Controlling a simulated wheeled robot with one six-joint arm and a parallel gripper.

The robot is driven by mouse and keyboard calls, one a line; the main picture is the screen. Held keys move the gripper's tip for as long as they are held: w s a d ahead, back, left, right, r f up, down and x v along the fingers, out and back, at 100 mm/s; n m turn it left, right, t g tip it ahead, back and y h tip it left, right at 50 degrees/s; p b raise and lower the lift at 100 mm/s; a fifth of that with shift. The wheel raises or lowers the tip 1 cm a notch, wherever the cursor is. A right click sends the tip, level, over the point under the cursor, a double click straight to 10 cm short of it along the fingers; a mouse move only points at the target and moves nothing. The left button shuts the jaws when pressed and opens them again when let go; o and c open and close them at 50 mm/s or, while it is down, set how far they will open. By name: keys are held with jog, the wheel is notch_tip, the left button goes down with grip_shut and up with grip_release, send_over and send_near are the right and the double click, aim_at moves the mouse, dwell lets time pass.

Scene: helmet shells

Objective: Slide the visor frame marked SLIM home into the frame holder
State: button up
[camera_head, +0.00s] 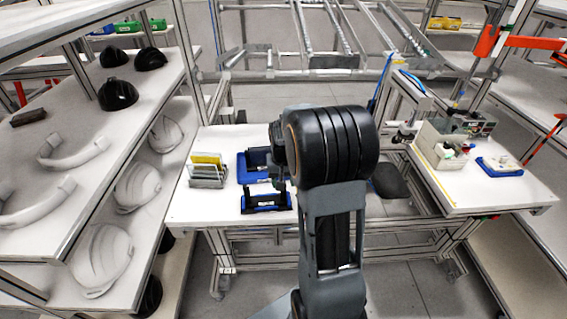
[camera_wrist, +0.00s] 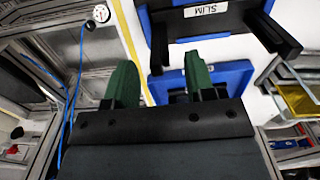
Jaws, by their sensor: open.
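A black frame labelled SLIM (camera_wrist: 218,18) lies over a blue base at the top of the wrist view, with black arms at its sides. In the head view a black piece with raised ends on a blue base (camera_head: 266,203) near the table's front edge appears to be the same thing. A second blue fixture (camera_head: 250,172) lies just behind it, and also shows in the wrist view (camera_wrist: 228,78); I cannot tell surely which is the frame holder. My gripper (camera_wrist: 160,75) is open and empty, its green fingers apart; the SLIM frame is beyond its fingertips.
A rack of upright cards (camera_head: 208,172) stands left of the blue fixtures. A dark pad (camera_head: 389,181) lies to the right behind my arm. A white bin (camera_head: 440,147) and a blue tray (camera_head: 499,166) are on the right bench. Helmet shells fill the left shelves.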

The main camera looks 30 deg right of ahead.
notch_tip(320, 180, up, 10)
dwell(0.4)
jog(key=shift+r, duration=0.1)
jog(key=s+a+n+t, duration=0.3)
jog(key=s+a+n, duration=0.2)
jog(key=s+a, duration=0.8)
jog(key=shift+s+a+t, duration=0.2)
jog(key=shift+a+t, duration=0.2)
jog(key=shift+a, duration=0.5)
jog(key=shift+d, duration=0.1)
